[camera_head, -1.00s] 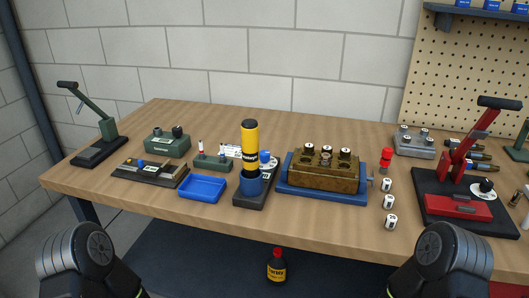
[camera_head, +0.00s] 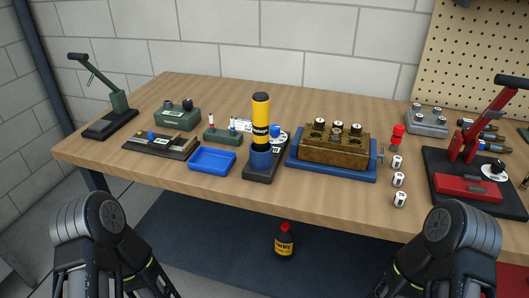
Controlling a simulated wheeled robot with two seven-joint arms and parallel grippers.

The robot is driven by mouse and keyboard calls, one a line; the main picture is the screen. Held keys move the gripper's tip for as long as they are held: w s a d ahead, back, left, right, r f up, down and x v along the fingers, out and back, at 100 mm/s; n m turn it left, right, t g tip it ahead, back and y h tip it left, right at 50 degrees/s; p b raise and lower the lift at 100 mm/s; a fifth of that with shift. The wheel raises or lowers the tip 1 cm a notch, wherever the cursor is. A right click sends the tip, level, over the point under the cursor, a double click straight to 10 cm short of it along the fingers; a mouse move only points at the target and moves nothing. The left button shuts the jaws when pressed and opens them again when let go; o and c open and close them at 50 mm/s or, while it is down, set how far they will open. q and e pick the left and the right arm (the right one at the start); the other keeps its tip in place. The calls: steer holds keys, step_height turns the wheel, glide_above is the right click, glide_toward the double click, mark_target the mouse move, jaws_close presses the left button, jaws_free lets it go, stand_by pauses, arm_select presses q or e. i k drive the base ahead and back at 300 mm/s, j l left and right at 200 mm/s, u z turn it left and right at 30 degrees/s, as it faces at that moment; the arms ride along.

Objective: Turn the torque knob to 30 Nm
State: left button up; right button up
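A white dial with a black knob (camera_head: 494,171) sits on the red lever press (camera_head: 470,186) at the right of the bench. A second white dial with a blue knob (camera_head: 275,132) stands behind the yellow and blue cylinder (camera_head: 261,125) at the middle, partly hidden by it. A black knob (camera_head: 188,105) sits on the green box (camera_head: 176,118) at the left. Markings on the dials are too small to read, so I cannot tell which is the torque knob or its setting. Parts of both my arms show at the bottom corners, below the bench. Neither gripper is in view.
The wooden bench (camera_head: 330,210) holds a blue tray (camera_head: 212,160), a brass block in a blue holder (camera_head: 335,150), white cylinders (camera_head: 398,180), a red-topped part (camera_head: 397,135) and a green lever press (camera_head: 110,112). The bench's front strip is fairly clear.

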mark_target(274, 129)
steer(key=k+l+u, duration=0.1)
steer(key=l+u, duration=0.2)
steer(key=u, duration=0.15)
steer(key=k+l+u, duration=0.15)
steer(key=u, duration=0.3)
steer(key=k+l+u, duration=0.15)
steer(key=l+u, duration=0.15)
steer(key=u, duration=0.15)
